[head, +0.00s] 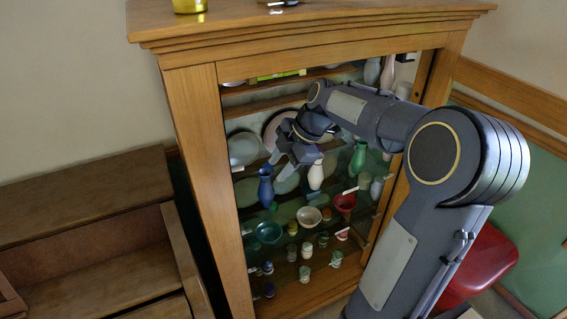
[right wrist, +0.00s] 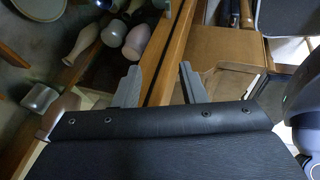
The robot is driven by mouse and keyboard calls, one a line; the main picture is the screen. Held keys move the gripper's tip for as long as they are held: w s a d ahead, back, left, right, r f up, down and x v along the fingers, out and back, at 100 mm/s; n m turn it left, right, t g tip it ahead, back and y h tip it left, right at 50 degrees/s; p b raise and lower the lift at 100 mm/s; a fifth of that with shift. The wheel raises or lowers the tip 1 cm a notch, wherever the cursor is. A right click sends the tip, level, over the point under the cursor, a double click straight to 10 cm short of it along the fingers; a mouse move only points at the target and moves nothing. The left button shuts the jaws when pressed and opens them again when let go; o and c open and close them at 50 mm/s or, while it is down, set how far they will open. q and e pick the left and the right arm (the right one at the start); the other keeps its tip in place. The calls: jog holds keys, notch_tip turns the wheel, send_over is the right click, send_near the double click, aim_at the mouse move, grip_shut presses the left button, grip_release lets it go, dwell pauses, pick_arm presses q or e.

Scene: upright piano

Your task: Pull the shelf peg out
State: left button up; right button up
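The wooden display cabinet (head: 188,120) stands in the middle of the head view, with several shelves of vases, bowls and plates. I cannot make out a shelf peg for certain in either view. My right gripper (head: 290,160) is in front of the upper shelves, near a blue vase (head: 266,186) and a white vase (head: 315,175). In the right wrist view its two fingers (right wrist: 160,85) stand apart with nothing held between them. A wooden cabinet post (right wrist: 172,50) shows behind and between the fingers. My left gripper is not in view.
A green vase (head: 358,158), a red bowl (head: 345,202) and several small jars crowd the shelves. A wooden piece of furniture (head: 85,200) stands at the left. A red object (head: 485,265) is at the lower right, partly behind my arm.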

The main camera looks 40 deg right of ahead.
aim_at(232, 170)
jog(key=w+a+f+p, duration=0.1)
jog(key=w+a+p, duration=0.2)
jog(key=w+a, duration=0.3)
jog(key=shift+w+a, duration=0.2)
jog(key=shift+w, duration=0.9)
jog(key=shift+c, duration=0.2)
grip_shut()
